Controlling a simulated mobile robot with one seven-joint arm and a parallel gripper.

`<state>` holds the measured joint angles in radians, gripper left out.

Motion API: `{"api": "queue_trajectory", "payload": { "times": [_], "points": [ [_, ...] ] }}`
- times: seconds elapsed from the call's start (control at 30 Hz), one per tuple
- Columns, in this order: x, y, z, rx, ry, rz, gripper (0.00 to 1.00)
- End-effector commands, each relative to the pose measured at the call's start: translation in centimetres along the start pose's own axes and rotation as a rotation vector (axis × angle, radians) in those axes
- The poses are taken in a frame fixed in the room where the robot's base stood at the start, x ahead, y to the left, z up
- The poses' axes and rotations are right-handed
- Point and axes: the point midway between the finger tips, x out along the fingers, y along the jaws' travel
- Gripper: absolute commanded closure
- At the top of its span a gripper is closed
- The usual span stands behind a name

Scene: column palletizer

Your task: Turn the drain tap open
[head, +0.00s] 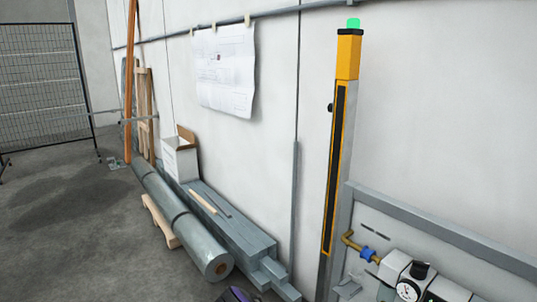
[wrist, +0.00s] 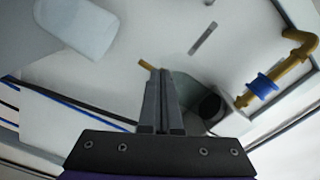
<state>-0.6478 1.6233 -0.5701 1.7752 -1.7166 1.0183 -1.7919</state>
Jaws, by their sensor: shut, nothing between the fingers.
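In the wrist view my gripper (wrist: 161,76) is shut and empty, its two fingers together. A small brass-coloured stub (wrist: 147,65) shows just beside the fingertips, partly hidden by them; I cannot tell whether it is the drain tap or whether they touch. A pale translucent bowl (wrist: 75,25) is at the upper left of that view. A dark round part in a grey housing (wrist: 210,104) lies just right of the fingers. In the head view, the white unit with a round gauge (head: 408,291) is cut off at the lower right; no tap is clear there.
A brass pipe (head: 348,240) with a blue collar (head: 367,253) enters the unit from the left; the collar (wrist: 262,87) is right of my fingers. A yellow-and-black post (head: 341,150) stands beside it. Grey boards (head: 235,237) and a roll (head: 185,225) lie along the wall. Floor at left is clear.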

Motion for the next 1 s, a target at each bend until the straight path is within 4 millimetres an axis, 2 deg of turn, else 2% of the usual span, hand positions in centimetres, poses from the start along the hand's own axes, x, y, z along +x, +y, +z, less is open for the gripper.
{"api": "queue_trajectory", "payload": {
  "times": [1.0],
  "points": [
    [-0.01,-0.79,-0.1,0.0,-0.001,-0.001,1.0]
  ]
}}
